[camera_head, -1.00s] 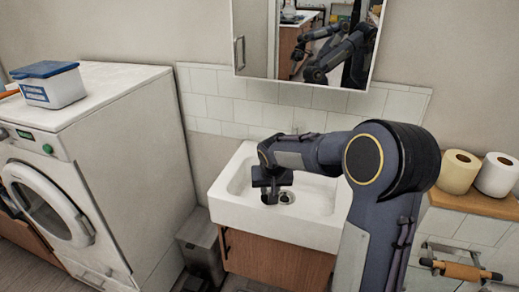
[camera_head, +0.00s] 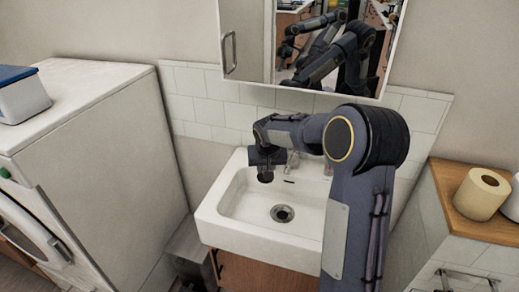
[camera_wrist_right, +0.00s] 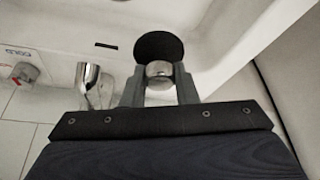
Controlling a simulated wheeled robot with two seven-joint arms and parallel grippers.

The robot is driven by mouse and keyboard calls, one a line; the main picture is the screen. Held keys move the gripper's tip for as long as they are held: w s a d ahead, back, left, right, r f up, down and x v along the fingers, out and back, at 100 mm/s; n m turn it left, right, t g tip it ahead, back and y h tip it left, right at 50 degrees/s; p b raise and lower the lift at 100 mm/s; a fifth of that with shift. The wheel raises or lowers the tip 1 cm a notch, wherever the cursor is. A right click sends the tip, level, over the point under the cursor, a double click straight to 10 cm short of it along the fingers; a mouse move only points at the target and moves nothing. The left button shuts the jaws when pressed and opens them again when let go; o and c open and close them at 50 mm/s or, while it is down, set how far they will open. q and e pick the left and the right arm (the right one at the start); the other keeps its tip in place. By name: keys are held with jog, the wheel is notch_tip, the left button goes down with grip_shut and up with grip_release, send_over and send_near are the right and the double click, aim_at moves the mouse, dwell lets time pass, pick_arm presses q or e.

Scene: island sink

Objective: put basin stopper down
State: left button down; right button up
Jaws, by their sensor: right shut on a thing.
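My right gripper (camera_head: 266,174) is over the back left part of the white sink basin (camera_head: 237,203), behind and to the left of the drain. In the right wrist view, its fingers (camera_wrist_right: 160,86) are shut on the silver knob of the basin stopper. The basin stopper (camera_wrist_right: 158,45) is a black disc beyond the fingertips. In the head view I cannot make the stopper out apart from the dark gripper. The round metal drain (camera_head: 282,213) is uncovered. My left gripper is not in view.
A chrome tap (camera_head: 293,160) stands at the sink's back edge, near my right wrist, and also shows in the right wrist view (camera_wrist_right: 88,77). A mirror cabinet (camera_head: 300,50) hangs above. A washing machine (camera_head: 95,120) stands left, and toilet rolls (camera_head: 481,194) stand right.

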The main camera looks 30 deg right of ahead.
jog(key=w+d+p, duration=0.1)
jog(key=w+d, duration=0.1)
jog(key=w, duration=0.2)
jog(key=w+d+p, duration=0.1)
jog(key=w+d, duration=0.1)
jog(key=w, duration=0.2)
jog(key=w+d+p, duration=0.1)
jog(key=w+d, duration=0.1)
jog(key=w, duration=0.2)
jog(key=shift+w+d, duration=0.15)
notch_tip(320, 180, down, 3)
jog(key=shift+f+p, duration=0.2)
jog(key=shift+p, duration=0.5)
jog(key=shift+f, duration=0.25)
jog(key=o, duration=0.9)
jog(key=shift+o, duration=0.2)
